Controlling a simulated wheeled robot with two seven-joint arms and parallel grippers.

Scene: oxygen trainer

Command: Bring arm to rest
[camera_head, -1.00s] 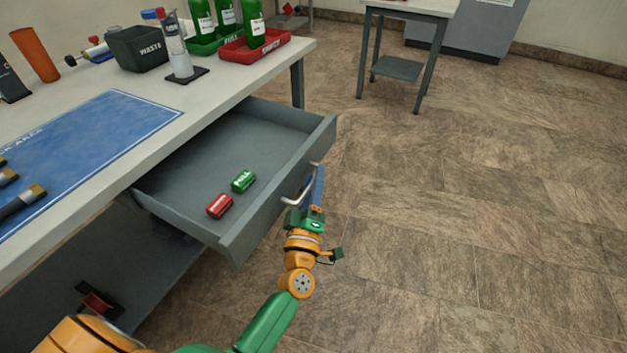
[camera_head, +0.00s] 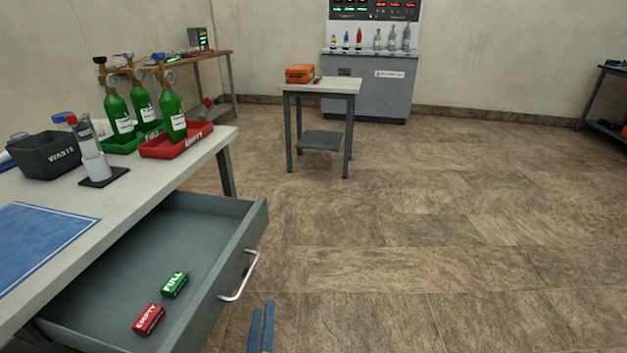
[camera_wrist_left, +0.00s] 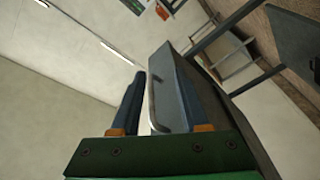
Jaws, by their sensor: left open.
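My left gripper (camera_head: 262,328) shows at the bottom of the head view, just its two blue fingers, right of the open drawer (camera_head: 240,237). It is open, with nothing between the fingers. The silver drawer handle (camera_head: 240,280) is up and left of the fingertips, apart from them in the head view. In the left wrist view the gripper (camera_wrist_left: 165,95) points at the grey drawer front, and the handle (camera_wrist_left: 152,105) shows between the fingers. The rest of my left arm is out of the head view. My right gripper is not in view.
The drawer holds a red EMPTY block (camera_head: 148,319) and a green FULL block (camera_head: 174,284). On the bench stand green cylinders (camera_head: 143,108), a red tray (camera_head: 176,146) and a black WASTE bin (camera_head: 48,157). A small table (camera_head: 320,86) stands behind. The floor at right is clear.

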